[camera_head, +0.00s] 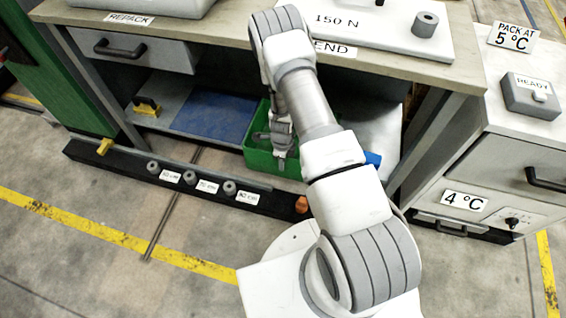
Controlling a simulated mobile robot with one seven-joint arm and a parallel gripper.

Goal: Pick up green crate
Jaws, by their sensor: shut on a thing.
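The green crate (258,158) sits on the low shelf under the workbench, a little right of the picture's middle-left. My arm reaches down from the bench edge to it, and my gripper (281,154) is at the crate's front wall, shut on it. The arm hides the crate's right part, and the fingertips are small and partly hidden. I cannot tell whether the crate touches the shelf.
A blue mat (212,114) and a yellow-black item (146,106) lie on the shelf. A black rail (130,164) with grey knobs and labels runs along the floor in front. The bench top (225,30) hangs above. A drawer cabinet (490,170) stands right.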

